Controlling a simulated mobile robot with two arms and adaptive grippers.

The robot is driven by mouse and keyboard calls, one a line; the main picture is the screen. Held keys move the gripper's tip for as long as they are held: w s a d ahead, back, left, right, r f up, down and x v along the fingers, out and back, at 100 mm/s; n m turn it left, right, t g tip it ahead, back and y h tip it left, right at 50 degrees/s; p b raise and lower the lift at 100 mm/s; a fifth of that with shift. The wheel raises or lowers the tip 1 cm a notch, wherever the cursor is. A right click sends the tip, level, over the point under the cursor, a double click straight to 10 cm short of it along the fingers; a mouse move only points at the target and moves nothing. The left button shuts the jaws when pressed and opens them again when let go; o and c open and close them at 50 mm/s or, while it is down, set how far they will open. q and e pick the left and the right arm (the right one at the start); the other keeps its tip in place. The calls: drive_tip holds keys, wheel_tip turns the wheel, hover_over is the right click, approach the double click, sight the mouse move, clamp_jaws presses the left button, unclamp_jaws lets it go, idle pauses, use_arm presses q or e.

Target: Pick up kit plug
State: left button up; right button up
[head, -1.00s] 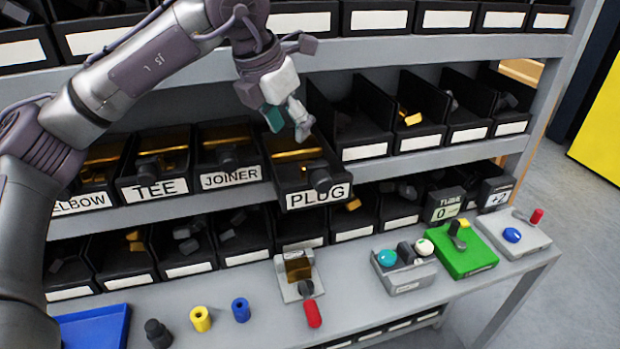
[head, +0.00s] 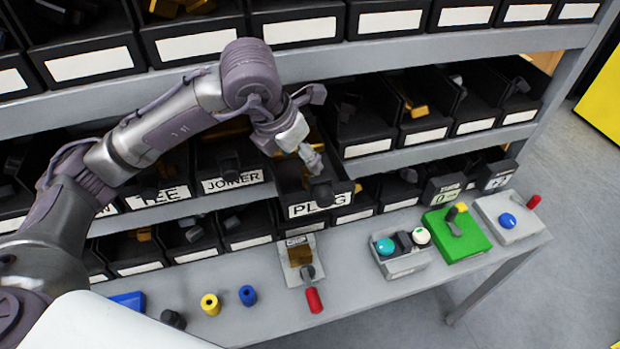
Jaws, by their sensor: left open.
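The bin labelled PLUG (head: 318,204) sits on the middle shelf, pulled forward from the row. My left gripper (head: 312,163) is open at the mouth of this bin, pointing down, just above and behind the dark plug. Whether the fingers touch anything inside cannot be told. The gripper and wrist hide much of the bin's inside. My right gripper is not in view.
The JOINER bin (head: 232,182) and TEE bin (head: 160,197) stand to the left. Shelves (head: 480,40) of black bins surround the arm. On the bench below are a red-handled clamp (head: 313,298), a button box (head: 402,262), a green block (head: 457,235), and yellow (head: 210,304) and blue (head: 248,295) cylinders.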

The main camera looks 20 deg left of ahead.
use_arm(q)
drive_tip(key=shift+x, duration=1.1)
drive_tip(key=shift+w+f+b, duration=0.1)
drive_tip(key=shift+f+b, duration=0.25)
drive_tip(key=shift+b, duration=0.1)
drive_tip(key=b+x, duration=0.1)
drive_tip(key=x, duration=0.2)
drive_tip(key=shift+w+d+f+b, duration=0.1)
drive_tip(key=shift+f+b, duration=0.25)
drive_tip(key=shift+w+f, duration=0.2)
drive_tip(key=shift+f, duration=0.05)
drive_tip(key=shift+s+r, duration=0.1)
drive_tip(key=c, duration=0.5)
clamp_jaws()
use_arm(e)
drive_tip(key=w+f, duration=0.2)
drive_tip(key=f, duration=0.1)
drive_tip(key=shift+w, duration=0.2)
